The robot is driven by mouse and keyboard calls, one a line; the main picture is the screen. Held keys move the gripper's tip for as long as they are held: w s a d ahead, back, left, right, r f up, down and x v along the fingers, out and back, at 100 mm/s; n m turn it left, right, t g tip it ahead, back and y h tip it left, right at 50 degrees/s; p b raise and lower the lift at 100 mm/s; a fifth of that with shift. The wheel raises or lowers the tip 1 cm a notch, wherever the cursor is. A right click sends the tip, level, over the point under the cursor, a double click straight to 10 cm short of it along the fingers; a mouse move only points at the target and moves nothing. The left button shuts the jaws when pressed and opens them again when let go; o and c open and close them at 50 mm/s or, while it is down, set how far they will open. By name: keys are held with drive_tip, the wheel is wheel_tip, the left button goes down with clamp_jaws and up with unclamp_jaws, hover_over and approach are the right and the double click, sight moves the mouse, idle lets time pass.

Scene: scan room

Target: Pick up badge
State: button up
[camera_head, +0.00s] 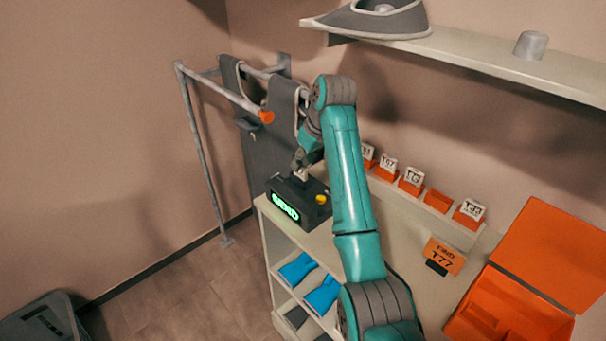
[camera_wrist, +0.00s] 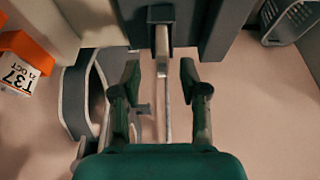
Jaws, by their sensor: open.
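A thin pale upright piece (camera_wrist: 162,42), seen edge-on and possibly the badge, stands at the black box (camera_head: 298,200) with a lit green "SEND" display. In the wrist view, my gripper (camera_wrist: 160,72) is open, with one finger on each side of the line of this piece. In the head view, my gripper (camera_head: 299,160) is just above the box, partly hidden by my arm. I cannot tell whether the fingers touch the piece. White numbered tags (camera_head: 388,162) stand in orange holders along the back ledge.
A yellow button (camera_head: 321,199) is on the box. A grey rail (camera_head: 226,92) with hanging dark aprons stands behind. An orange bin (camera_head: 510,308) and an orange card (camera_head: 444,256) are at the right. Blue gloves (camera_head: 322,295) lie on the lower shelves.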

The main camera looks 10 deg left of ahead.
sight(301, 174)
drive_tip(key=shift+x, duration=1.45)
drive_tip(key=shift+s, duration=0.1)
drive_tip(key=shift+a, duration=0.1)
drive_tip(key=shift+c, duration=0.3)
clamp_jaws()
drive_tip(key=shift+r, duration=0.15)
